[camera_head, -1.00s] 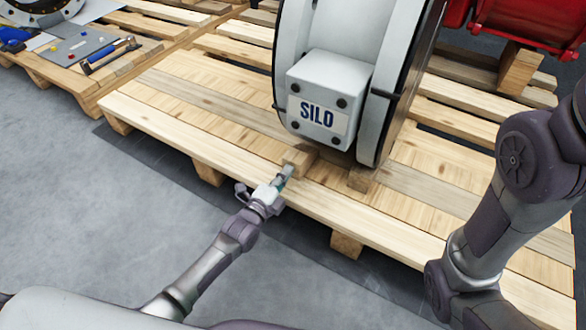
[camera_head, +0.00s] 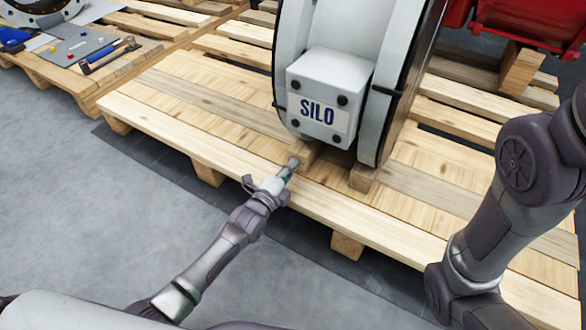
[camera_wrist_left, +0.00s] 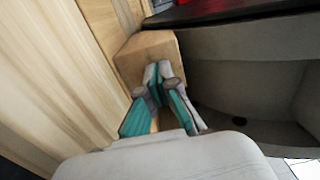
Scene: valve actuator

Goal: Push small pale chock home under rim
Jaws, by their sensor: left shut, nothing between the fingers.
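The small pale chock (camera_head: 304,151) is a light wooden block on the pallet (camera_head: 215,137), at the lower left edge of the round grey valve body (camera_head: 388,70) marked SILO. It also shows in the left wrist view (camera_wrist_left: 146,50), beside the dark curved underside of the body. My left gripper (camera_head: 293,164) is shut and empty, its tips at the near face of the chock and seemingly touching it. The tips (camera_wrist_left: 158,72) cover part of that face in the wrist view. How far the chock sits under the rim is hidden.
A second wooden block (camera_head: 362,177) stands under the body's right side. My right arm crosses the right of the head view, its gripper out of frame. A red part (camera_head: 530,30) is at the back right. Tools (camera_head: 108,56) lie on another pallet at the back left.

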